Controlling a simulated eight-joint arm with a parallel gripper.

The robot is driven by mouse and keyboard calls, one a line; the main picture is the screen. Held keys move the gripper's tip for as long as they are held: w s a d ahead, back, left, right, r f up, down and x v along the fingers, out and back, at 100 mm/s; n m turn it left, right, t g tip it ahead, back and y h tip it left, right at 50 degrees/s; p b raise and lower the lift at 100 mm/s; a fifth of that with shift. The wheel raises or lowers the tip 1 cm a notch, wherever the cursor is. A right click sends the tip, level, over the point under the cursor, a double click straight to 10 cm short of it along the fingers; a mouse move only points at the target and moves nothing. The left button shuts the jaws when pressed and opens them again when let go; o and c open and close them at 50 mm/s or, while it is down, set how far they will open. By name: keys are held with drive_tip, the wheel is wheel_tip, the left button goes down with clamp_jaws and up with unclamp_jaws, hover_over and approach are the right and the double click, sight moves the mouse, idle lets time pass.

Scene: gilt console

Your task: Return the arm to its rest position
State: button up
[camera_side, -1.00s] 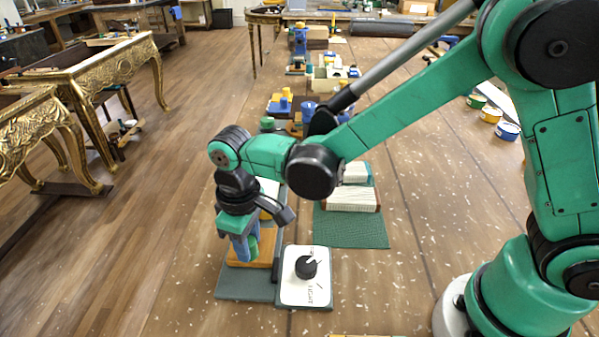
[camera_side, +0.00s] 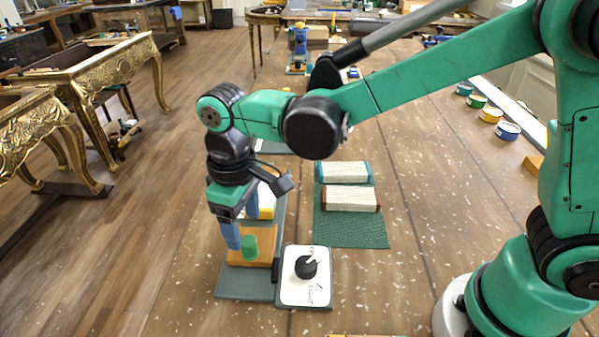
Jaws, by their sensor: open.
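My gripper (camera_side: 242,232) hangs downward at the left of the bench, its two blue fingers spread apart. It is open and holds nothing that I can see. Just below and beside the fingers, a green cylinder (camera_side: 249,246) stands on an orange-brown wooden block (camera_side: 240,259), which sits on a dark grey-green base (camera_side: 240,290). The near finger partly overlaps the block in the picture; I cannot tell whether it touches anything. My arm reaches in from the right, bent at the elbow.
A white panel with a black knob (camera_side: 306,266) lies right of the base. Several paint pots (camera_side: 491,115) line the right edge. Gilt tables (camera_side: 90,75) stand at left. The bench centre-right is clear.

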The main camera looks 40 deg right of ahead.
drive_tip(key=shift+r, duration=0.35)
drive_tip(key=shift+d, duration=0.1)
drive_tip(key=s+d+r+m+t, duration=0.2)
drive_tip(key=d+m+t, duration=0.1)
drive_tip(key=d, duration=0.5)
drive_tip(key=s+d+r+m+t, duration=0.3)
drive_tip(key=d+t, duration=0.1)
drive_tip(key=d, duration=0.4)
drive_tip(key=shift+s, duration=0.15)
